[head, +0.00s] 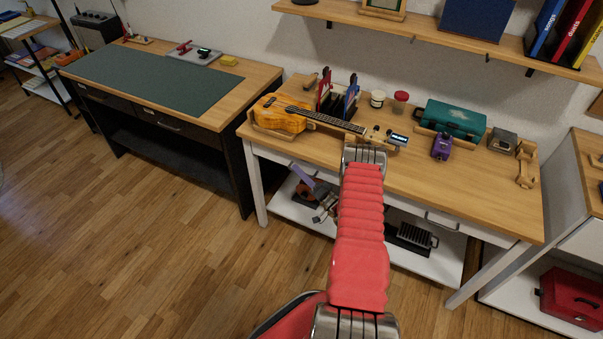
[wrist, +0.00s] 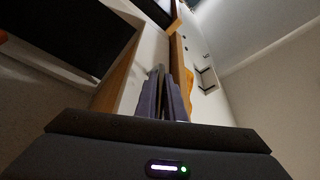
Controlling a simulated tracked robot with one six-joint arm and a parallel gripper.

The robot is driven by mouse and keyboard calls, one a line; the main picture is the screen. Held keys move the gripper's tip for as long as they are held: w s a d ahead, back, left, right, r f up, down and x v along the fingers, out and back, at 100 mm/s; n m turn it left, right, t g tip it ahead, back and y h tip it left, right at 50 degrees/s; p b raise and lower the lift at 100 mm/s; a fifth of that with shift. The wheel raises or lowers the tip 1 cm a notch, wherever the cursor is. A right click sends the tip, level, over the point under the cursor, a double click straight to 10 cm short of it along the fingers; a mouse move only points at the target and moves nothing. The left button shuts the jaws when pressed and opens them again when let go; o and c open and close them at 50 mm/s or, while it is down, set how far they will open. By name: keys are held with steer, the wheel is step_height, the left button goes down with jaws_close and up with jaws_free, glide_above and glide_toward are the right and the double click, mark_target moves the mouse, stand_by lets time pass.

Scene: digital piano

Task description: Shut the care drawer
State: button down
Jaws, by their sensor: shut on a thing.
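My gripper (head: 294,168) is low at the front left of the white-legged bench, just under its top. In the wrist view its two purple fingers (wrist: 164,92) stand close together, shut on a thin grey piece that looks like a drawer handle (wrist: 160,72). The white drawer front (wrist: 135,78) rises beside the fingers, with a wooden surface to its left. This looks like the care drawer, but no label is readable. My red arm hides part of the bench front in the head view. I cannot tell how far the drawer stands out.
A second drawer handle (head: 441,221) shows at the bench's right. A ukulele (head: 285,118) lies on the bench top above my gripper, and it also shows in the wrist view (wrist: 188,85). A dark desk with a green mat (head: 155,78) stands left. The floor in front is clear.

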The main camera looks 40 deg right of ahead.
steer(key=c, duration=2.2)
jaws_free()
steer(key=shift+d+f+h, duration=0.1)
steer(key=shift+d+h, duration=0.3)
steer(key=shift+o, duration=0.2)
steer(key=v, duration=1.3)
steer(key=shift+s+f, duration=0.2)
steer(key=shift+s, duration=0.15)
